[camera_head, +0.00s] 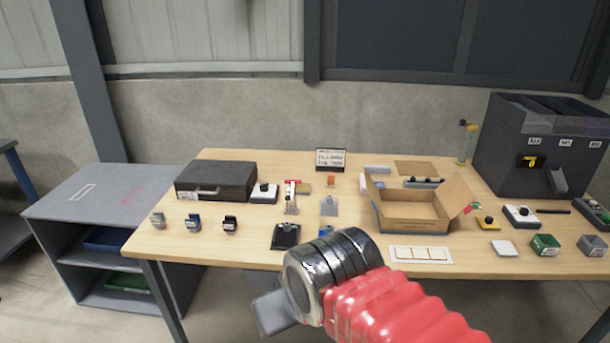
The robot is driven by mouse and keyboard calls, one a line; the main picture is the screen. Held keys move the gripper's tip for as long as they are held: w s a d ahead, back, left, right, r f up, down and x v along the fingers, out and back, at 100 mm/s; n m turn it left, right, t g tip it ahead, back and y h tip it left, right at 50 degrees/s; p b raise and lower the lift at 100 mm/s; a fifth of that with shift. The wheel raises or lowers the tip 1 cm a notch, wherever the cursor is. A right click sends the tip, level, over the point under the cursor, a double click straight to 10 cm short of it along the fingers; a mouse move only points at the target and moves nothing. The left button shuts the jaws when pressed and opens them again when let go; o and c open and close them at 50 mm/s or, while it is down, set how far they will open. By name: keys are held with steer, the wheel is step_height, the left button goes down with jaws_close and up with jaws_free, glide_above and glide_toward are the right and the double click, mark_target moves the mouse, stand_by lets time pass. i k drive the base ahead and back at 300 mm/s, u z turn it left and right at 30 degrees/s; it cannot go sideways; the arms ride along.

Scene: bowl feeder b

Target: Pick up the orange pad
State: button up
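A small orange pad (331,180) is on the wooden table, a little left of the table's middle and toward the back. It is small in the view, and its exact shape is hard to tell. My gripper (271,313) is low in the picture, in front of the table's front edge and well apart from the pad. My red and silver arm hides part of it, and its fingers cannot be made out clearly.
An open cardboard box (405,212) stands right of the pad. A red and white upright device (291,198) stands left of it, beside a black case (215,181). A small sign (330,159) stands behind. A dark multi-bin unit (540,150) fills the right back.

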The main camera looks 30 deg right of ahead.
mark_target(330, 182)
steer(key=z, duration=0.1)
steer(key=i, duration=1.5)
steer(key=z, duration=0.5)
